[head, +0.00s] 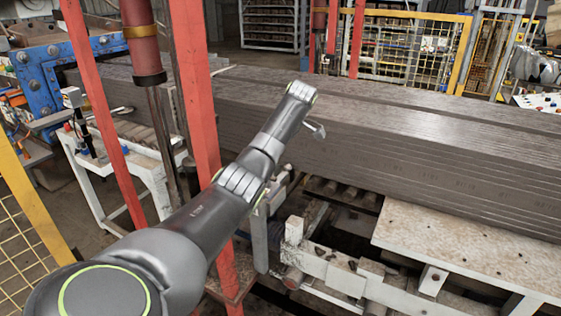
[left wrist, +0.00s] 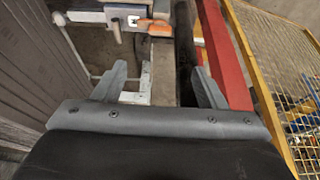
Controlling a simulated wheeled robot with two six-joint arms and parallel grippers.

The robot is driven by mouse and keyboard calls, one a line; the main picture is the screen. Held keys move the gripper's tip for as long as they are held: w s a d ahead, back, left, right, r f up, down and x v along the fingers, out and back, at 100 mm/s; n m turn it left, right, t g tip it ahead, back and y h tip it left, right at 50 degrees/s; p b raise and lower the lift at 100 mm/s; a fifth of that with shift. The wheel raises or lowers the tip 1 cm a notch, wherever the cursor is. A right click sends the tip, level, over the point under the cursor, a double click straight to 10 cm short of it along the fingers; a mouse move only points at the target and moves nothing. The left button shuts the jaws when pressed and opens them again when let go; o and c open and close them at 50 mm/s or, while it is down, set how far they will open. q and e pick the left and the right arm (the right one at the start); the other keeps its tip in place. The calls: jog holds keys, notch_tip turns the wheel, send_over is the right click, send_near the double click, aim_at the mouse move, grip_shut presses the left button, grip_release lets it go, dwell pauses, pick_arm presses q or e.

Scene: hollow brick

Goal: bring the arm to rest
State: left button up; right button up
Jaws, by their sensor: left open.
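My left arm comes in from the lower left in the head view and reaches toward the middle. My left gripper (head: 316,129) is at its far end, mostly hidden behind the wrist, with one finger showing. In the left wrist view my left gripper (left wrist: 163,88) has its two fingers spread wide apart with nothing between them. In the head view it is in front of the long stack of brown boards (head: 400,140); I cannot tell whether it touches the stack. My right gripper is not in view.
Red posts (head: 195,90) stand close beside my left arm. A white frame with a worn tabletop (head: 470,245) is at the lower right. A blue machine (head: 50,75) stands at the left. Yellow mesh fencing (left wrist: 275,75) is at the right in the left wrist view.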

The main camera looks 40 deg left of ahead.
pick_arm(q)
jog(key=shift+s+a, duration=0.1)
jog(key=shift+a, duration=0.25)
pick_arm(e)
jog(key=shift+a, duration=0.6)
pick_arm(q)
jog(key=shift+d+f, duration=0.1)
jog(key=shift+d, duration=0.05)
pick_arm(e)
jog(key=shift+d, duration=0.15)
